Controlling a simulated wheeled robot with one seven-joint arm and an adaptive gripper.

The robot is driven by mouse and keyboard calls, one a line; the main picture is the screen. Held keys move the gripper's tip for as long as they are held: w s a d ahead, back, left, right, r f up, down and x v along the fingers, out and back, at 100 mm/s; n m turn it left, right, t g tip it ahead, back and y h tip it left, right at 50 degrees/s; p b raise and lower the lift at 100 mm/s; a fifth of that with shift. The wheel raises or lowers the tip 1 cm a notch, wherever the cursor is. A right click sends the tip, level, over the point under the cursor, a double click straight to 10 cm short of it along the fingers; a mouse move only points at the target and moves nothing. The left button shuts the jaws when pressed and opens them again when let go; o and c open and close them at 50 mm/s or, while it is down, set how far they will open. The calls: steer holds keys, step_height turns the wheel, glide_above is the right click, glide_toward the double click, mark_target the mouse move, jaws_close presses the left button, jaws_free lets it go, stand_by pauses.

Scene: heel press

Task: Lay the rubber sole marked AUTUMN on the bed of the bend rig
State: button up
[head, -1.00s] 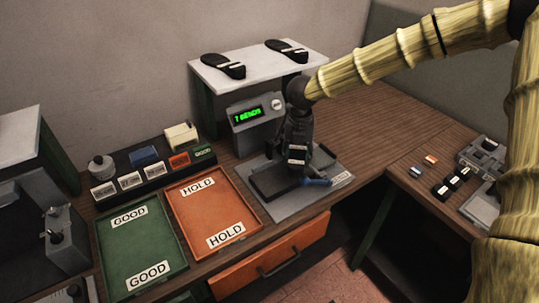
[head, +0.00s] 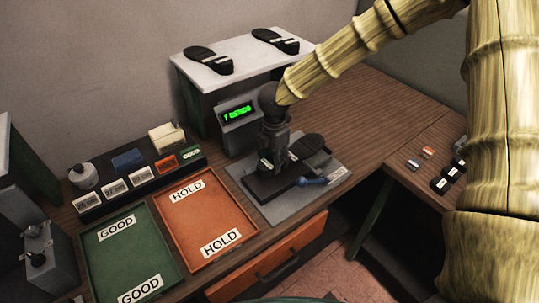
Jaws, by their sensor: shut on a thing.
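A black rubber sole (head: 306,147) with a pale label is at the bend rig (head: 332,183). Its lettering is too small to read. My gripper (head: 270,158) is shut on the sole near its labelled left part, and the other end sticks out to the right. The sole is over or on the dark bed (head: 278,184); I cannot tell whether it touches. My gripper hides part of both. A blue-handled lever (head: 312,182) lies along the bed's front right.
Two more soles (head: 208,60) (head: 276,41) lie on the white shelf (head: 232,72) behind. A lit green display box (head: 238,125) stands behind the rig. Green GOOD (head: 128,252) and orange HOLD (head: 210,218) trays are empty at left. Small labelled items line the tray backs.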

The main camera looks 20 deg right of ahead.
steer(key=shift+w+a+f+b, duration=0.1)
steer(key=shift+a+f+b, duration=0.05)
steer(key=shift+f+b, duration=0.4)
steer(key=shift+a+f+b, duration=0.15)
steer(key=shift+f+b, duration=0.25)
steer(key=shift+f, duration=0.2)
steer(key=shift+d+f+b, duration=0.1)
steer(key=shift+f+b, duration=0.45)
steer(key=shift+f, duration=0.2)
steer(key=shift+f, duration=0.45)
steer(key=o, duration=1.7)
